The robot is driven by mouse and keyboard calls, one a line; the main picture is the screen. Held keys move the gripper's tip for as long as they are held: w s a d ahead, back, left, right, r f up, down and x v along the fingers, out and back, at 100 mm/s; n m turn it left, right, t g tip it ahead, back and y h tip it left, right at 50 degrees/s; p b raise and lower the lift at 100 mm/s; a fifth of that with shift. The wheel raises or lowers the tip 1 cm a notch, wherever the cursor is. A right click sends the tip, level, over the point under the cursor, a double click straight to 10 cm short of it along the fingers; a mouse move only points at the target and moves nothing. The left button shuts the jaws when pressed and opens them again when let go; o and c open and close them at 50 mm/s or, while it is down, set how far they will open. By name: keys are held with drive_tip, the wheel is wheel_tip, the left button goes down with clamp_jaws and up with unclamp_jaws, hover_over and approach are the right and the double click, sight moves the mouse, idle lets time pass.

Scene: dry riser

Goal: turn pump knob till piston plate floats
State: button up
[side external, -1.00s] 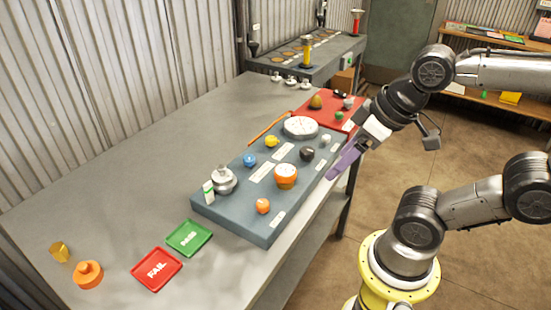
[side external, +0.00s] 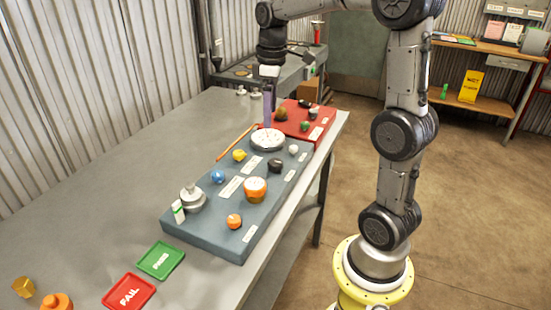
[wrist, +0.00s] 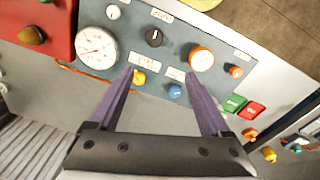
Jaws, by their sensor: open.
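A blue-grey panel (side external: 212,219) on the bench carries several knobs: yellow (side external: 239,155), blue (side external: 217,176), black (side external: 275,165), large orange (side external: 256,189), small orange (side external: 234,221) and white (side external: 293,149). Their labels are too small to read, so I cannot tell which is the pump knob. A silver stepped cylinder (side external: 193,199), possibly the piston plate unit, stands at the panel's near-left end; whether any plate floats is unclear. My gripper (side external: 267,122) hangs fingers-down near the white dial gauge (side external: 268,139). In the wrist view its purple fingers (wrist: 160,74) are open and empty, framing the yellow and blue knobs.
A red panel (side external: 296,124) with more knobs adjoins the far end. An orange rod (side external: 237,142) lies beside the panel. Green PASS (side external: 161,260) and red FAIL (side external: 129,292) trays lie nearer, with loose orange and yellow pieces. The bench's wall side is mostly clear.

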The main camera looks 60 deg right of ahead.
sight(275, 161)
drive_tip(key=shift+m+g, duration=0.3)
drive_tip(key=shift+m, duration=0.1)
drive_tip(key=f, duration=0.5)
drive_tip(key=d+f, duration=0.1)
drive_tip(key=f, duration=0.4)
drive_tip(key=d+f, duration=0.1)
drive_tip(key=f, duration=0.5)
drive_tip(key=shift+s+d, duration=0.15)
clamp_jaws()
drive_tip(key=shift+m, duration=1.3)
unclamp_jaws()
wheel_tip(275, 161, up, 14)
